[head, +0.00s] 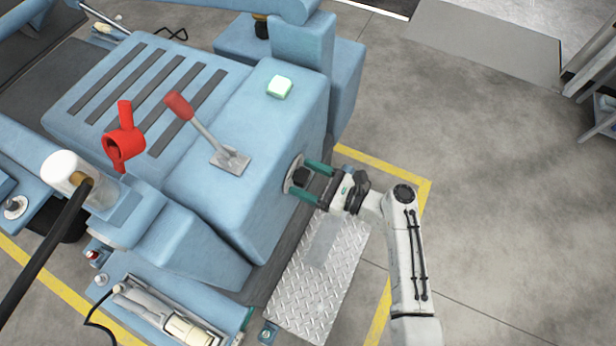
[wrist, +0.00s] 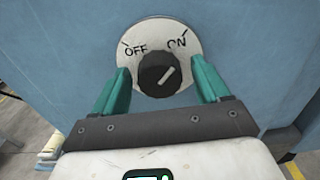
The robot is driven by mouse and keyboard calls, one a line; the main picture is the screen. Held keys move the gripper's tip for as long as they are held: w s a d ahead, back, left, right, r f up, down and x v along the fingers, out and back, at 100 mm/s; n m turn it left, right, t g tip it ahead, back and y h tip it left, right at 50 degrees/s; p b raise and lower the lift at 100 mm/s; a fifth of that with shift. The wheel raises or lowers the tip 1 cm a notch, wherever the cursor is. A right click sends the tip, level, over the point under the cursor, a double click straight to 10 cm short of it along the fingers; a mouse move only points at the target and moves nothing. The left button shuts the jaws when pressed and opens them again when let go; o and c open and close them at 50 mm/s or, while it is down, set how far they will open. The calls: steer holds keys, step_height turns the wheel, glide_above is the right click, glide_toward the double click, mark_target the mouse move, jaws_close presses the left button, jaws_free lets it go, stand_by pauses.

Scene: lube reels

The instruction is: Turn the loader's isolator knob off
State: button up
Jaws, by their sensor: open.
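The isolator knob (wrist: 154,79) is a black round knob on a pale disc plate (wrist: 150,40) marked OFF at left and ON at right, on the loader's blue side panel. Its white pointer line tilts up to the right, toward ON. My gripper (wrist: 160,83) is open, with one green finger on each side of the knob; I cannot tell whether they touch it. In the head view my gripper (head: 306,180) reaches in from the right, and the knob (head: 300,176) shows dark between the fingers. The blue loader (head: 250,130) fills the left and middle.
A red-handled lever (head: 198,128) and a red ring-shaped part (head: 124,144) are on top of the loader. A diamond-plate step (head: 312,290) lies below my gripper. A yellow floor line (head: 385,172) runs around the loader. Open concrete floor (head: 500,170) lies to the right.

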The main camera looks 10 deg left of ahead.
steer(key=c, duration=1)
steer(key=shift+c, duration=0.2)
steer(key=shift+n, duration=0.3)
steer(key=n+b, duration=0.2)
steer(key=n, duration=0.1)
steer(key=shift+f+n, duration=0.2)
steer(key=shift+n, duration=0.1)
steer(key=n+b, duration=0.3)
steer(key=n, duration=0.1)
steer(key=shift+n, duration=0.3)
steer(key=n+b, duration=0.5)
steer(key=shift+f, duration=0.1)
steer(key=shift+n+b, duration=1.65)
steer(key=shift+n, duration=0.35)
steer(key=shift+r, duration=0.2)
